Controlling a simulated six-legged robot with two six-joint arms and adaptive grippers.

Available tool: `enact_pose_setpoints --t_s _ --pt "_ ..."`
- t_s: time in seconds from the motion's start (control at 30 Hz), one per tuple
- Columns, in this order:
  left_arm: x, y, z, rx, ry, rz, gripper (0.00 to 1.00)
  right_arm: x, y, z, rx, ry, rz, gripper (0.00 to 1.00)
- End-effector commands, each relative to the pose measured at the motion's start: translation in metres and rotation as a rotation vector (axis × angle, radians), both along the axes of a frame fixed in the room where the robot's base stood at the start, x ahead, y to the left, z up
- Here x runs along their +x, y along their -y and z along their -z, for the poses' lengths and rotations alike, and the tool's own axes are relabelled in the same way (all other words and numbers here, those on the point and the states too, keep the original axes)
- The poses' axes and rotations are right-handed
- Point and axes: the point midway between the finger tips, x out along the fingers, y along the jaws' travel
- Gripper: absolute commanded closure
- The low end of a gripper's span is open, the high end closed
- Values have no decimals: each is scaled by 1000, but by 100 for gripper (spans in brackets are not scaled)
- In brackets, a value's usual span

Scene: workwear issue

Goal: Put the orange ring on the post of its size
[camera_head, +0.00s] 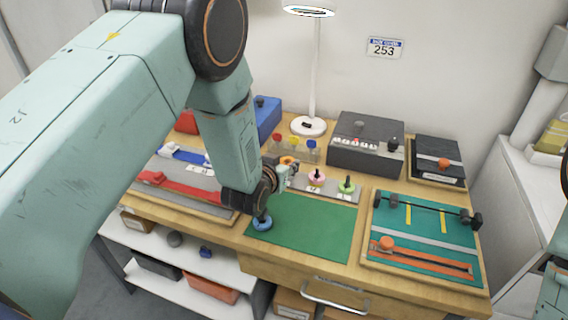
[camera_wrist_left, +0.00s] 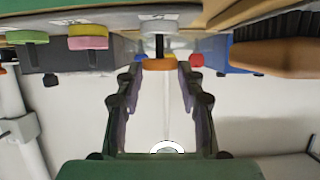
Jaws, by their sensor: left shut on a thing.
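The orange ring (camera_head: 287,160) is between the fingertips of my left gripper (camera_head: 285,170), which is shut on it. In the left wrist view, which is upside down, the ring (camera_wrist_left: 158,62) sits between the two fingers (camera_wrist_left: 158,70). It is at the far end of a dark post (camera_wrist_left: 159,44) on the grey post board (camera_head: 340,190), with bare post between ring and board. I cannot tell whether the post is inside it. A pink ring (camera_head: 316,177) and a green ring (camera_head: 347,187) sit on posts to the right. My right gripper is not in view.
A blue ring (camera_head: 262,224) lies on the green mat (camera_head: 318,232) below my left wrist. A teal board with orange parts (camera_head: 417,230) is at right. Behind the posts stand a grey box (camera_head: 365,150) and a lamp (camera_head: 315,70). Much of the mat is clear.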

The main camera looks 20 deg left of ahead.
Motion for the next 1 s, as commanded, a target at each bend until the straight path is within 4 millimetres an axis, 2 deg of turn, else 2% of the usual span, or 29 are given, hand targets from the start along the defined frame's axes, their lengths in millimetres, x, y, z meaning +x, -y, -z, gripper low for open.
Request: enact_pose_setpoints --t_s 0.37,0.4,0.67,0.9,1.0 --pt "0 0 2 0 0 0 71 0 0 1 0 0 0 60" --pt "0 0 2 0 0 0 58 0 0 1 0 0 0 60" --pt "0 0 2 0 0 0 36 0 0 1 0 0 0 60" --pt "0 0 2 0 0 0 34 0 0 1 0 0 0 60" --pt "0 0 2 0 0 0 26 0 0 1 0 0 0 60"
